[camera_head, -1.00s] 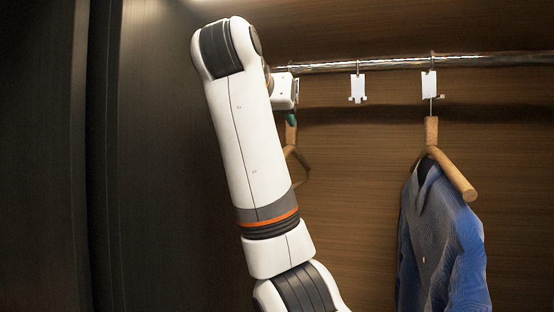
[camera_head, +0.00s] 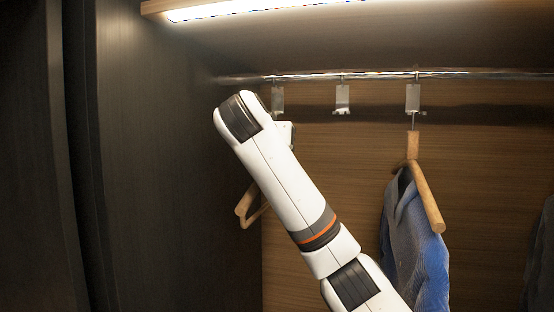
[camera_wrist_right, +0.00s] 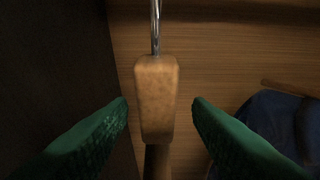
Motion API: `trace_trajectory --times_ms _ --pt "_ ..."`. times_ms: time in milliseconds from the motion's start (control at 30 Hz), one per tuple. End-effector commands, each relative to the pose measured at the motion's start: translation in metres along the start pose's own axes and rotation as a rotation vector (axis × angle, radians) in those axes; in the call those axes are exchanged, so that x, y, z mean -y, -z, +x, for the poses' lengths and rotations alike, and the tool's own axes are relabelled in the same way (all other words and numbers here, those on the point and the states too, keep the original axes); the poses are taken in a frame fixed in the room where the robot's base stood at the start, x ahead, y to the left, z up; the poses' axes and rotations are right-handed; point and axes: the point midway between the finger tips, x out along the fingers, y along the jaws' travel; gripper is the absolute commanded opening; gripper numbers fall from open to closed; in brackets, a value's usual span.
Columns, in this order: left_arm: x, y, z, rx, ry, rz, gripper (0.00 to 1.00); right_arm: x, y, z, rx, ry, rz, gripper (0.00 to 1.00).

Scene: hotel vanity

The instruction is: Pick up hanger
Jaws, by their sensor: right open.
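A bare wooden hanger (camera_head: 243,211) shows at the left in the head view, partly hidden behind my right arm. In the right wrist view the hanger's wooden neck (camera_wrist_right: 156,85) stands upright, with a metal hook rod rising from its top. My right gripper (camera_wrist_right: 161,106) is open, its green fingers on either side of the neck with a visible gap to each. In the head view the arm hides this gripper. My left gripper is not in view.
A metal rail (camera_head: 380,75) crosses the closet, with white holders (camera_head: 342,98) hanging from it. Another wooden hanger (camera_head: 428,195) carries a blue-grey garment (camera_head: 407,235) on the right. A dark side wall (camera_head: 165,170) stands close on the left.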

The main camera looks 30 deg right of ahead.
Motion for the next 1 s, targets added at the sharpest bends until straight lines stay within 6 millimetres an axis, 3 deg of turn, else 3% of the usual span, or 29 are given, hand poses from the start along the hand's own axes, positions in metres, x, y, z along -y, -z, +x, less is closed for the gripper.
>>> trace_trajectory --times_ms 233,533,1000 --pt "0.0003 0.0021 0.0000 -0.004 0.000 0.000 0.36 0.0000 0.0005 0.0021 0.001 -0.001 0.001 0.45" --pt "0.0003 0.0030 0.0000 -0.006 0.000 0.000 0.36 0.0001 0.0003 0.0020 0.001 -0.001 0.001 0.00" --pt "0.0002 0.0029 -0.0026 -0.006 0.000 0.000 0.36 0.0008 -0.0031 0.0031 0.001 -0.001 0.001 0.00"
